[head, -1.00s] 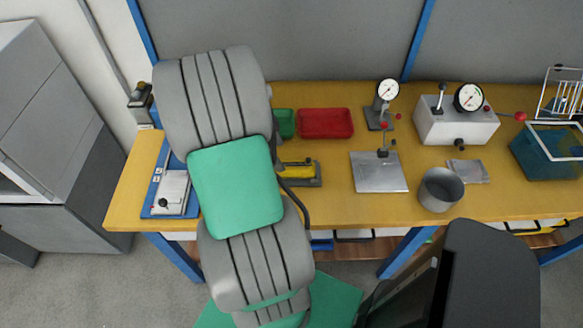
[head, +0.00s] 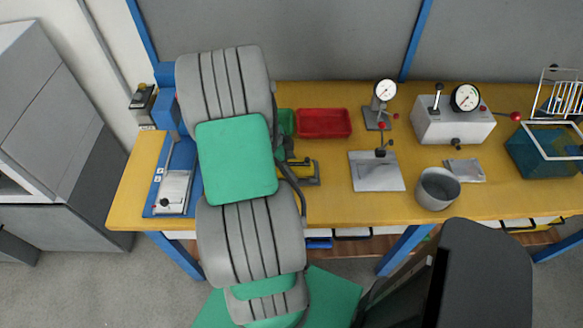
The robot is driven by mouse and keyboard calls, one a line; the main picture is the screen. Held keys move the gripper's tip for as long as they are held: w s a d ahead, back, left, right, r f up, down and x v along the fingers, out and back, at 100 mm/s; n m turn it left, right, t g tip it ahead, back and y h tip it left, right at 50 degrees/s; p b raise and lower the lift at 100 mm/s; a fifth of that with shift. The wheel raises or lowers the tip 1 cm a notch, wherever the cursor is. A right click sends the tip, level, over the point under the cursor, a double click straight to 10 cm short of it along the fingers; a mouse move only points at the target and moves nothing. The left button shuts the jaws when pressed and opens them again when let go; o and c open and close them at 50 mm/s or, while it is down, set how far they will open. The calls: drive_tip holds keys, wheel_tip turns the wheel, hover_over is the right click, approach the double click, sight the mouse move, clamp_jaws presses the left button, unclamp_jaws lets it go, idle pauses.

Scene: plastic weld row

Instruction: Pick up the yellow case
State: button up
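A yellow block-like thing (head: 299,169), perhaps the yellow case, sits in a dark grey holder (head: 312,181) on the yellow bench, just right of my arm. Its left end is hidden behind my arm, and I cannot tell for sure that it is the case. My grey and green arm reaches up over the left part of the bench. My gripper is hidden behind the arm, so its place and whether it holds anything do not show.
A red tray (head: 323,123) and a green tray (head: 287,122) stand behind the holder. To the right are a dial gauge stand (head: 382,100), a metal plate (head: 377,172), a metal cup (head: 438,188) and a grey gauge box (head: 453,120). A blue-based device (head: 173,190) stands left.

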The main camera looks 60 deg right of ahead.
drive_tip(key=c, duration=1.2)
